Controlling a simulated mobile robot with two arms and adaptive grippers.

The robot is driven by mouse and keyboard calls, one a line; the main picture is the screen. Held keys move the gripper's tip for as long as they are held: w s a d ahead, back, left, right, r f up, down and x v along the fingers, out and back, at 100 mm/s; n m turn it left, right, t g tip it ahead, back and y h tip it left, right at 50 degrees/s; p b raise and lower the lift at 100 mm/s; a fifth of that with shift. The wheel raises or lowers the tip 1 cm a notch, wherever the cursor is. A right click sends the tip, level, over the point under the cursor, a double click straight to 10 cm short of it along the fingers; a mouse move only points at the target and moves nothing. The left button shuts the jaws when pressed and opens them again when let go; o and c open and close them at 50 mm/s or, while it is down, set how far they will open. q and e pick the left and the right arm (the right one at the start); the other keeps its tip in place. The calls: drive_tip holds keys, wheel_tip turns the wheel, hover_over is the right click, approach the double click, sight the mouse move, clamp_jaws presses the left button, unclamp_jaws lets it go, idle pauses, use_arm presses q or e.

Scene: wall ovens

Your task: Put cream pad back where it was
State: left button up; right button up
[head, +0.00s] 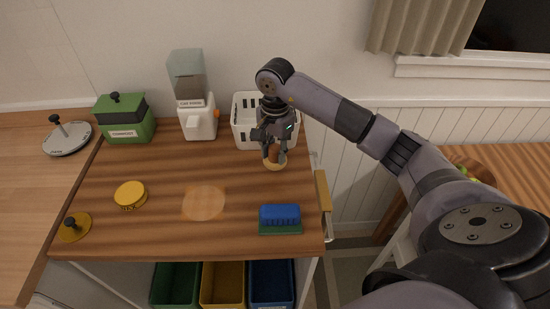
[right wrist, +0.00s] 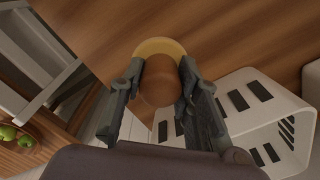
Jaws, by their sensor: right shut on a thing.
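My right gripper (head: 274,148) is shut on the brown, rounded handle of the cream pad (head: 275,166), in front of the white basket. In the right wrist view the gripper (right wrist: 158,92) has a finger on each side of the brown handle, and the round cream pad (right wrist: 160,46) shows beyond the fingertips. The pad is over the wooden counter; I cannot tell whether it touches it. A pale round patch (head: 203,203) lies on the bare middle of the counter, left of the gripper. My left gripper is not in view.
The white slotted basket (head: 243,134) stands behind the gripper. A blue brush (head: 280,215) lies at front right. A yellow round tin (head: 130,194) and a yellow knobbed disc (head: 76,228) are at left. A green box (head: 127,125) and a dispenser (head: 198,122) stand at the back.

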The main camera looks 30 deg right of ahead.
sight(275, 160)
wheel_tip(275, 160, down, 3)
drive_tip(key=shift+s+a+f+p, duration=0.1)
drive_tip(key=shift+f+p, duration=0.05)
drive_tip(key=shift+p, duration=0.3)
drive_tip(key=shift+f, duration=0.3)
drive_tip(key=o, duration=0.6)
drive_tip(key=shift+b, duration=0.3)
drive_tip(key=o, duration=0.5)
drive_tip(key=shift+r+p, duration=0.25)
drive_tip(key=shift+p, duration=0.05)
drive_tip(key=shift+r+b, duration=0.3)
wheel_tip(275, 160, up, 11)
drive_tip(key=b, duration=0.3)
drive_tip(key=shift+r, duration=0.1)
